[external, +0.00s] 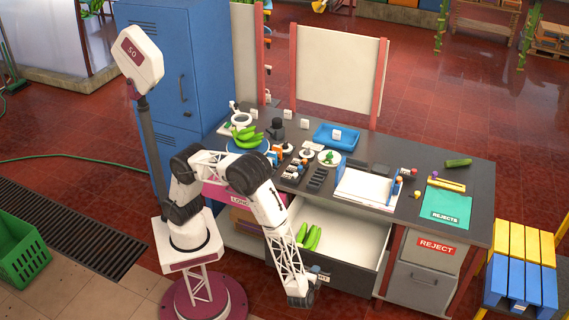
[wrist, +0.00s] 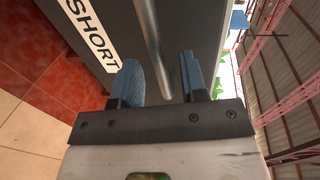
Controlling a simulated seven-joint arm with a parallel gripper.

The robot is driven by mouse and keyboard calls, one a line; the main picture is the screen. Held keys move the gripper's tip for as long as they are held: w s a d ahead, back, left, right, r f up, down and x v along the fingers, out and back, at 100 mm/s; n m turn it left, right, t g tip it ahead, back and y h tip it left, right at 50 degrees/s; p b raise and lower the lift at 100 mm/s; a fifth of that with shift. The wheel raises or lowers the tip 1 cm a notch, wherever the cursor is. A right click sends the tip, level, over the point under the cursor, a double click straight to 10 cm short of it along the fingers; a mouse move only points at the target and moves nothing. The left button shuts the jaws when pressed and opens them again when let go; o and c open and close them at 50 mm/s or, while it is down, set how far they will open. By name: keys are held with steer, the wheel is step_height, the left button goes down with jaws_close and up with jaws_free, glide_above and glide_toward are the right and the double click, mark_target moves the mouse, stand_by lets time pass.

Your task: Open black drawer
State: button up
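The black drawer (external: 348,276) under the bench is pulled well out in the external view. Its white inside shows, with several green bananas at its left end. Its dark front, labelled SHORT, fills the upper part of the wrist view (wrist: 203,22). A grey bar handle (wrist: 153,42) runs along that front. My gripper (external: 305,298) is low at the drawer front in the external view. In the wrist view my gripper (wrist: 162,82) has its two blue fingers apart, with the handle bar between them and gaps visible beside it. The fingertips' exact contact with the bar is unclear.
The bench top (external: 450,176) above holds green bananas in a blue bowl, a blue tray (external: 337,136), papers and small parts. A grey REJECT drawer (external: 423,284) is shut at the right. A blue and yellow pallet (external: 522,270) stands farther right. Tiled floor lies in front.

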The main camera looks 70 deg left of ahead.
steer(key=shift+v, duration=2.8)
steer(key=shift+w, duration=0.1)
steer(key=w+a+r+n+g, duration=0.1)
steer(key=a+r+g, duration=0.1)
steer(key=a+r, duration=0.2)
steer(key=w+a+r+n+g, duration=0.1)
steer(key=w+a+r, duration=0.1)
steer(key=a+r, duration=0.2)
steer(key=w+a+r+g, duration=0.2)
steer(key=a+r, duration=0.2)
steer(key=a, duration=0.1)
steer(key=shift+r+n+g+y, duration=0.25)
steer(key=shift+n+g+y, duration=0.05)
steer(key=shift+n, duration=0.1)
steer(key=s+a+r+n+g+h, duration=0.1)
steer(key=a+r+n+g+h, duration=0.2)
steer(key=a+r, duration=1.05)
steer(key=s+a+r+n+h, duration=0.1)
steer(key=s+a+r+h, duration=0.3)
steer(key=s+a, duration=0.6)
steer(key=s+a+r+n+h, duration=0.2)
steer(key=s+a+r+h, duration=0.2)
steer(key=s+a+r, duration=0.5)
steer(key=s+a, duration=0.1)
steer(key=a, duration=0.3)
steer(key=shift+h, duration=0.4)
